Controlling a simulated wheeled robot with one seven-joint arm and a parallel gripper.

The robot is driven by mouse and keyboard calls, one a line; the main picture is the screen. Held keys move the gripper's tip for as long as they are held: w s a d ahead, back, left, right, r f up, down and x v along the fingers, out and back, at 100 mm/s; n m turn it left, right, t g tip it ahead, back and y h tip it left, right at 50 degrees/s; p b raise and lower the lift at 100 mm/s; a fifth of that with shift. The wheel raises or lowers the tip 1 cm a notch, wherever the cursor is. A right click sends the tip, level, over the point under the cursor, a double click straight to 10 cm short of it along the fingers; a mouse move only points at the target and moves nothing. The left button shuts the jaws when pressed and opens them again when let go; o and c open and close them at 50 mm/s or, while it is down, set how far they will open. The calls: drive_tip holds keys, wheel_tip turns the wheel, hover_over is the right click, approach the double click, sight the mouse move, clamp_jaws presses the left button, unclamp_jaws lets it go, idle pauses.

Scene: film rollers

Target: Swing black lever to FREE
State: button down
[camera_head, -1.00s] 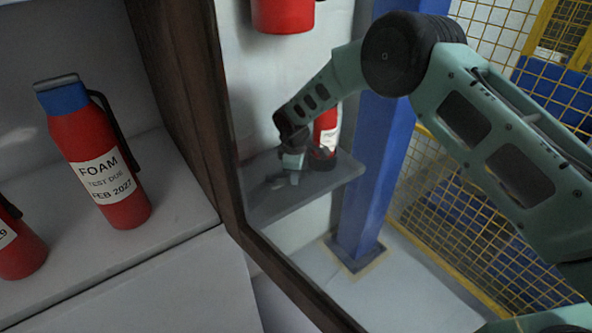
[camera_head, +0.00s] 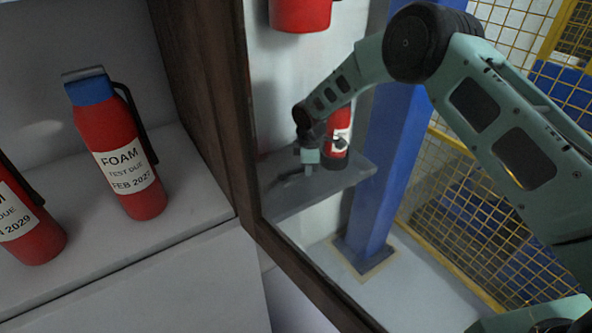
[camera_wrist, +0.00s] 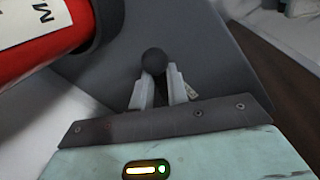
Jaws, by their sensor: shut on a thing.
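The black lever shows in the wrist view as a round dark ball knob (camera_wrist: 154,62) between my fingertips. My gripper (camera_wrist: 158,84) is shut on it, with a pale finger on either side. In the head view my gripper (camera_head: 309,168) is low over the grey shelf (camera_head: 345,180), left of a red extinguisher. The rest of the lever is hidden or too dark to tell from the shelf.
The red extinguisher (camera_head: 339,125) stands close to my gripper and fills the upper left of the wrist view. A dark wooden frame (camera_head: 225,150) and blue post (camera_head: 383,170) flank the shelf. Foam extinguishers (camera_head: 117,150) stand on the left shelf. Another extinguisher (camera_head: 300,14) is above.

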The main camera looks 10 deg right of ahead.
drive_tip(key=shift+w+d+n+b, duration=0.3)
drive_tip(key=shift+w+n, duration=0.45)
drive_tip(key=shift+n, duration=0.45)
drive_tip(key=c, duration=1.4)
unclamp_jaws()
drive_tip(key=shift+d, duration=0.1)
drive_tip(key=shift+o, duration=0.2)
drive_tip(key=shift+r, duration=0.55)
drive_tip(key=s+r+b, duration=0.2)
drive_tip(key=s+r, duration=0.1)
drive_tip(key=r, duration=1.3)
drive_tip(key=shift+s, duration=0.1)
